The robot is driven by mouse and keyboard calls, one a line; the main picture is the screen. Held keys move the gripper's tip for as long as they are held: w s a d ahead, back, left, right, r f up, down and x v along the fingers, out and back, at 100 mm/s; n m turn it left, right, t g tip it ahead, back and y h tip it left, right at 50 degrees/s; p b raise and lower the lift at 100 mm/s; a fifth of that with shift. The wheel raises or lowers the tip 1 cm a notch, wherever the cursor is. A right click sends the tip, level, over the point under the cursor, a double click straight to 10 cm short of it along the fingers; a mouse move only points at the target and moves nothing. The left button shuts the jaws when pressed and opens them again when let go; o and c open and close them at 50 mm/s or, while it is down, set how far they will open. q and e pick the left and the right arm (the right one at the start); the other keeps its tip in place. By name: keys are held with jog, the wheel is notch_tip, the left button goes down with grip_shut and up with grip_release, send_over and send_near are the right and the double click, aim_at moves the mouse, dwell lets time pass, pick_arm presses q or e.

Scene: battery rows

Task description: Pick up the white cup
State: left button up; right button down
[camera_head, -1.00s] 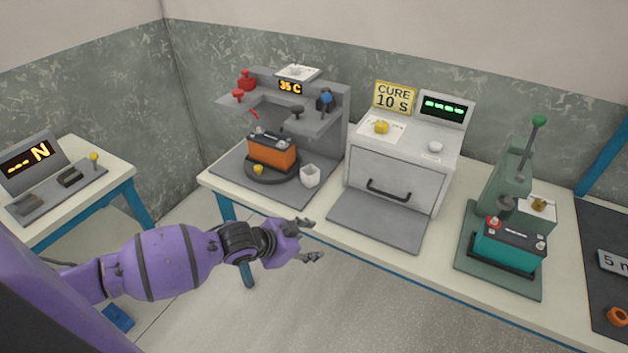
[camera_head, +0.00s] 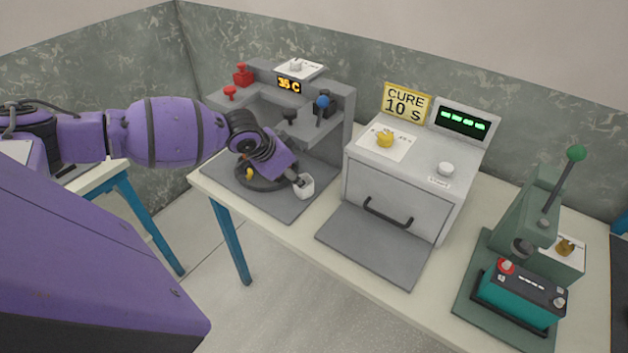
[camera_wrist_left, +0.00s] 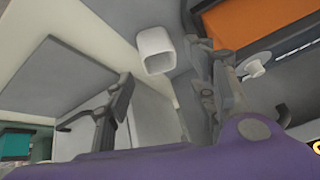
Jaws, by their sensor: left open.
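The white cup (camera_head: 305,187) stands on the grey mat of the left station, near the mat's right side. It is small, open-topped and squarish with rounded corners. My left gripper (camera_head: 298,181) is beside the cup in the head view and covers part of it. In the left wrist view the cup (camera_wrist_left: 155,48) lies between and just ahead of the spread fingers of the gripper (camera_wrist_left: 163,72). The gripper is open and holds nothing. Whether a finger touches the cup I cannot tell. My right gripper is not in view.
An orange battery (camera_wrist_left: 240,30) is close to the right finger in the wrist view; my arm hides it in the head view. A grey oven (camera_head: 395,190) stands right of the cup. A teal battery (camera_head: 518,298) sits in a green press further right.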

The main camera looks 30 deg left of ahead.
pick_arm(q)
jog(key=shift+w+d+f, duration=0.1)
jog(key=shift+w+f, duration=0.05)
jog(key=shift+f, duration=0.45)
jog(key=shift+w+f, duration=0.1)
jog(key=shift+f, duration=0.5)
jog(key=x, duration=0.3)
jog(key=shift+w+d+f, duration=0.1)
jog(key=shift+w+f, duration=0.05)
jog(key=shift+f, duration=0.25)
jog(key=shift+w+f, duration=0.2)
jog(key=shift+f, duration=0.15)
jog(key=c, duration=0.8)
jog(key=shift+c, duration=0.5)
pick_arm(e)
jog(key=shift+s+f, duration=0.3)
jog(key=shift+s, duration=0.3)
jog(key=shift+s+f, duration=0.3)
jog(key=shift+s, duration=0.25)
